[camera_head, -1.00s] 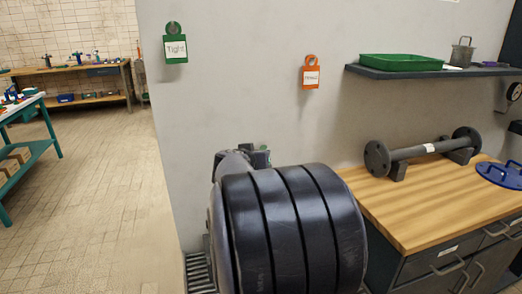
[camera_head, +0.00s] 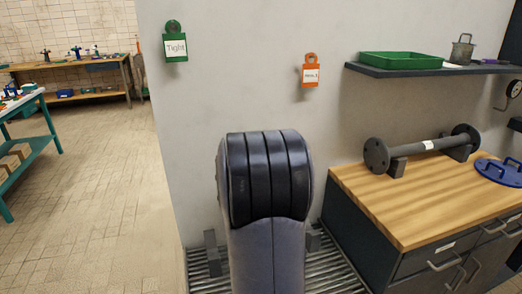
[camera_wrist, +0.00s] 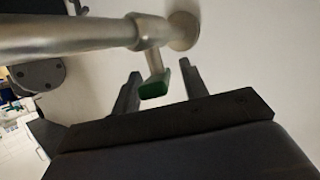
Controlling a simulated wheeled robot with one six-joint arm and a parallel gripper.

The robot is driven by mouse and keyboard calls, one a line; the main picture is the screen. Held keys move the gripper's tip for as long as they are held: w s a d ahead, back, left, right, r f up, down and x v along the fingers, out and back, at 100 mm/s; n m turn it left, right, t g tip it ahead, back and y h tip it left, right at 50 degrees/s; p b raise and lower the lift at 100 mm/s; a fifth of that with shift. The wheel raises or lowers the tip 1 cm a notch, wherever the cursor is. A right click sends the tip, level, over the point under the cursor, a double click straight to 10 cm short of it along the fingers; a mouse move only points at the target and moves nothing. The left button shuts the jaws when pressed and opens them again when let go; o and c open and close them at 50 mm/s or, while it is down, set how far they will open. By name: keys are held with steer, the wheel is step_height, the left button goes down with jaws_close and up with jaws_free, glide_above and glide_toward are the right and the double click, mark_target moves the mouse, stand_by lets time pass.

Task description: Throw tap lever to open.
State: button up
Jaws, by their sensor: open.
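In the wrist view, a brushed metal pipe (camera_wrist: 70,34) runs across the top to a round flange on the pale wall. A short metal stem hangs from the pipe's collar and ends in a green-tipped lever (camera_wrist: 154,90). My gripper (camera_wrist: 159,70) is open, with one dark finger left of the lever and one right of it. The green tip sits between the fingers, apart from the palm; whether a finger touches it I cannot tell. In the head view, my arm hides the tap and my gripper.
A green tag (camera_head: 175,46) and an orange tag (camera_head: 310,76) hang on the wall. A shelf (camera_head: 480,69) holds a green tray. To the right, a wooden-topped bench (camera_head: 390,215) bears a flanged pipe piece (camera_head: 420,146) and a blue disc (camera_head: 497,172). A floor grating (camera_head: 205,270) lies below.

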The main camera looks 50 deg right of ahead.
steer(key=shift+w+d+f, duration=0.2)
steer(key=shift+d, duration=0.15)
jaws_close()
stand_by(0.3)
